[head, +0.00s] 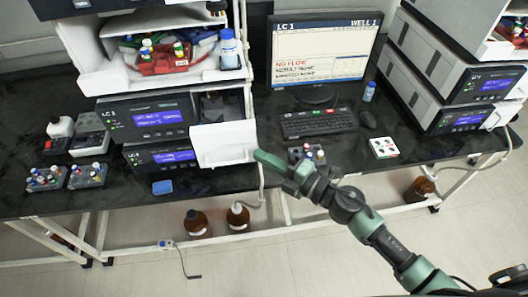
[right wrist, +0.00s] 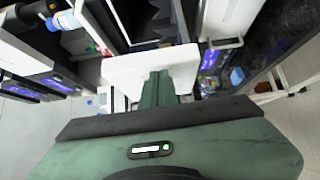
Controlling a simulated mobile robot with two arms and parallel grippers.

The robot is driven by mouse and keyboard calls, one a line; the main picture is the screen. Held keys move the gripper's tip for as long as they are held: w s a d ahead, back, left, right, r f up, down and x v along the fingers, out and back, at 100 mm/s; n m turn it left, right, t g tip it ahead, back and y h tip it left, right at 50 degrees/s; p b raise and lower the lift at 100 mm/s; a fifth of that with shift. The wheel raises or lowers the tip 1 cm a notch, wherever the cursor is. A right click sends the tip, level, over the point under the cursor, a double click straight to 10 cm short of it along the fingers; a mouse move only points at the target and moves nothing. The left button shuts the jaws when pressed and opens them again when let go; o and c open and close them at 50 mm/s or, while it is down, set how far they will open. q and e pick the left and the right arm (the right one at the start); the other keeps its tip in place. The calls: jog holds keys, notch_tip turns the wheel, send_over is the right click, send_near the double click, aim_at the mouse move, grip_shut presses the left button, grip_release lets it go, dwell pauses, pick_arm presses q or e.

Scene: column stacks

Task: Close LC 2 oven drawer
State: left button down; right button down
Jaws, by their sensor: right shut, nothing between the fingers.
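The oven drawer (head: 222,146) shows in the head view as a white front panel with a handle. It stands out from the right side of the left instrument stack, with a dark open interior behind it. My right gripper (head: 264,158) is shut and empty, with its green fingers at the panel's right edge. In the right wrist view the shut fingers (right wrist: 157,90) are in front of the white drawer panel (right wrist: 125,72); I cannot tell whether they touch it. The LC number on this stack is too small to read surely. My left gripper is not in view.
A monitor (head: 318,50) and keyboard (head: 318,124) stand right of the stack. A small vial rack (head: 307,155) is on the bench near my right gripper. A second instrument stack (head: 440,75) stands at the right. Brown bottles (head: 196,222) stand below the bench.

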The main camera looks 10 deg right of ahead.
jog(key=shift+w, duration=0.2)
jog(key=w+b, duration=0.3)
jog(key=w, duration=1.1)
jog(key=shift+r, duration=0.15)
jog(key=shift+s+d, duration=0.1)
